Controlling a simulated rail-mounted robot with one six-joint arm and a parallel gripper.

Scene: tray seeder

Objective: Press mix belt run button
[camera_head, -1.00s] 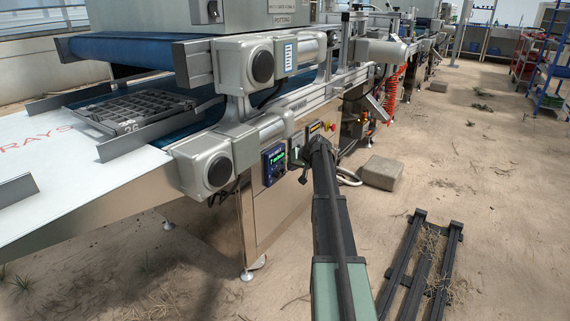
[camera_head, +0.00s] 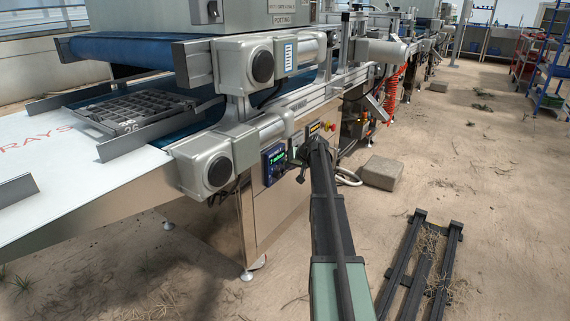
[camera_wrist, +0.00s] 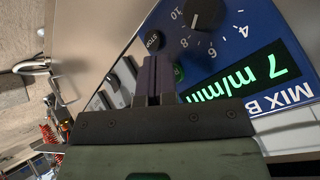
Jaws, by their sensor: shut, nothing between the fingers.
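The blue mix belt control panel (camera_head: 273,163) is on the machine's side in the head view. In the wrist view the panel (camera_wrist: 225,50) is tilted, with a green "7 m/min" display (camera_wrist: 240,76), a black speed knob (camera_wrist: 205,12) and a black STOP button (camera_wrist: 154,41). A green button (camera_wrist: 179,72) shows just right of my fingers, partly hidden by them; its label is unreadable. My gripper (camera_wrist: 154,61) is shut and empty, its tips over the panel's edge between the STOP and green buttons. Contact cannot be told. In the head view my gripper (camera_head: 298,160) is beside the panel.
A seed tray (camera_head: 130,108) lies on the infeed at left. A concrete block (camera_head: 381,172) and a dark slatted frame (camera_head: 425,265) lie on the sandy floor.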

